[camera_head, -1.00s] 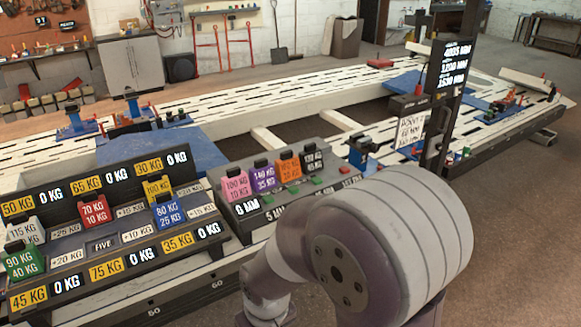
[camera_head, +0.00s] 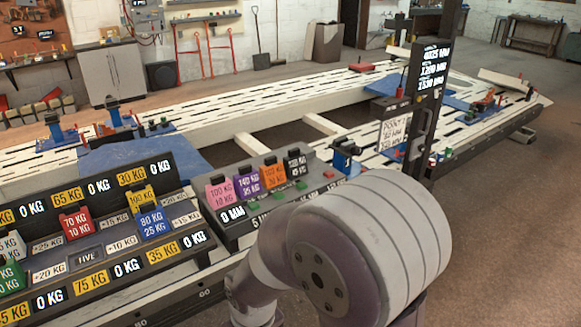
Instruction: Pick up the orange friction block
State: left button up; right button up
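The orange friction block (camera_head: 274,174) stands upright in a row on the grey console (camera_head: 232,228), with white lettering on its face. A pink block (camera_head: 219,192) stands at the row's left end. One of my arms, grey and white, fills the lower right of the head view in front of the console. Its gripper is out of the picture or hidden. My other gripper is not in view.
A sloped rack (camera_head: 112,277) with red, blue, yellow, white and green blocks stands left of the console. A dark post with a display (camera_head: 430,70) rises right of it. A blue tool (camera_head: 345,155) stands just right of the row. The frame bench (camera_head: 230,105) extends behind.

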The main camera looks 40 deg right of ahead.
aim_at(271, 173)
jog(key=l+z, duration=0.1)
jog(key=z, duration=0.7)
jog(key=i+l+z, duration=0.1)
jog(key=i+z, duration=0.75)
jog(key=i, duration=0.15)
jog(key=i+j+z, duration=0.4)
jog(key=i+j, duration=0.2)
jog(key=i, duration=0.25)
jog(key=i+j, duration=0.2)
jog(key=i, duration=0.25)
jog(key=i+j+z, duration=0.1)
jog(key=i, duration=0.4)
jog(key=j, duration=0.1)
